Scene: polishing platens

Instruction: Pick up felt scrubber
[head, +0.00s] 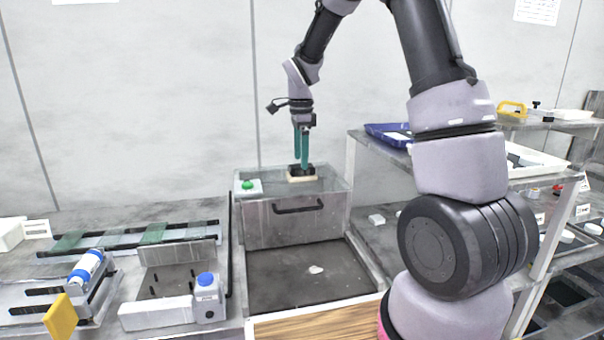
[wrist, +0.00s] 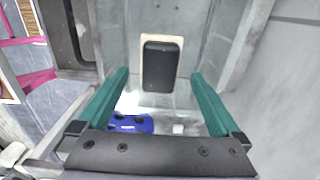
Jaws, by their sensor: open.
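The felt scrubber (head: 301,174) has a black grip on a pale cream felt pad. It shows at the back of the clear bin (head: 265,227) with the black handle. In the wrist view the scrubber (wrist: 162,66) lies upper middle, its long side running up the picture. My gripper (head: 301,160) points down at the scrubber, its teal fingers overlapping it in the head view. In the wrist view my gripper (wrist: 160,76) is open, with the fingers wide apart on either side of the scrubber's line. No contact shows, and the exact height gap cannot be told.
A green-topped item (head: 248,186) is at the bin's left back corner. A blue-capped bottle (head: 207,297) and a yellow block (head: 61,317) stand at the left. A shelf rack (head: 350,165) stands right of the bin. A blue object (wrist: 131,123) shows between the fingers in the wrist view.

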